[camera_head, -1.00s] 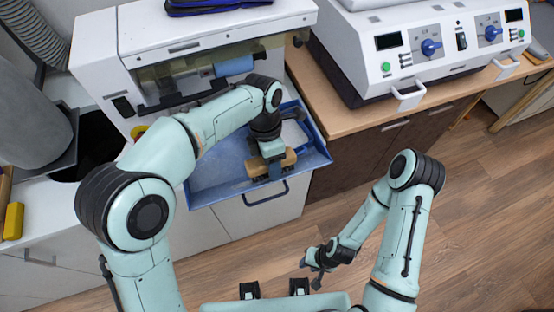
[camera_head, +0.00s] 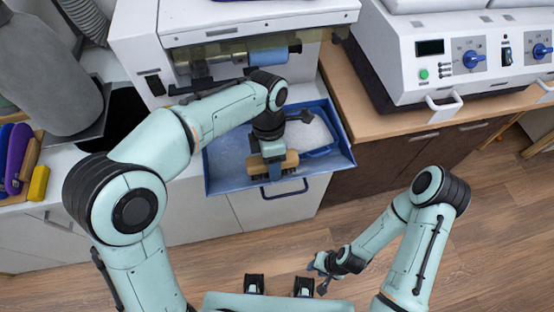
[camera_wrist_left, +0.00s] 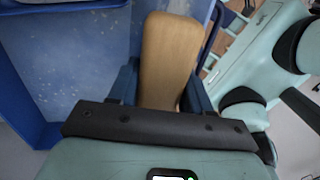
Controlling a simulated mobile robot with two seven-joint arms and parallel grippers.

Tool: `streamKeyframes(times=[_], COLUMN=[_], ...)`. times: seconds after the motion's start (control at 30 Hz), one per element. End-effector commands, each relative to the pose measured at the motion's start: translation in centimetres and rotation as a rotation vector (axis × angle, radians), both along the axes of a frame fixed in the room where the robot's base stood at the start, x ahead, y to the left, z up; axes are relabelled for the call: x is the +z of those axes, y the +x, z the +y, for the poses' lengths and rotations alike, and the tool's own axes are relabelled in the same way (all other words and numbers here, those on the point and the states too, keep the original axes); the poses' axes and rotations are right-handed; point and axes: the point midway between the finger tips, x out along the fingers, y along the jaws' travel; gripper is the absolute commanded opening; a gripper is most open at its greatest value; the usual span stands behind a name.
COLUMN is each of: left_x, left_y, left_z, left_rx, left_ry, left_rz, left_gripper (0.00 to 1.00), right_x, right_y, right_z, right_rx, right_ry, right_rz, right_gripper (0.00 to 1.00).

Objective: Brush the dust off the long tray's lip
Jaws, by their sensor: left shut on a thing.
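The long blue tray (camera_head: 225,187) sticks out from the front of the white machine, with a dark handle on its front. Pale specks dot its blue surface in the left wrist view (camera_wrist_left: 75,62). My left gripper (camera_head: 272,158) is shut on a brush with a tan wooden body (camera_head: 289,161). The wooden body also shows in the left wrist view (camera_wrist_left: 168,62). The brush is at the tray's front lip, near the handle; I cannot tell whether its dark bristles touch. My right gripper (camera_head: 319,277) is low in front, away from the tray, with fingers apart and empty.
The white machine (camera_head: 160,50) rises behind. A control unit (camera_head: 450,60) stands on the wooden counter at right. A yellow block (camera_head: 39,184) lies at left. The floor at front right is clear.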

Motion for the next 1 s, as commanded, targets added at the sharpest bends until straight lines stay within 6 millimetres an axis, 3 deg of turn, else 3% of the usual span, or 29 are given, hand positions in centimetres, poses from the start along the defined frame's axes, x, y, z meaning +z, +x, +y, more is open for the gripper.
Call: streamKeyframes(times=[0.3, 1.0], left_x=[-0.2, -0.2], left_y=[-0.6, -1.5], left_z=[2.3, 5.4], left_rx=[0.001, 0.001], left_ry=[0.0, 0.0], left_rz=[-0.001, -0.001], left_gripper=[0.03, 0.03], right_x=[-0.5, -0.7], right_y=[-0.3, -0.4], right_z=[0.0, 0.0], right_rx=[0.0, 0.0], right_ry=[0.0, 0.0], right_rz=[0.003, 0.004], right_gripper=[0.35, 0.35])
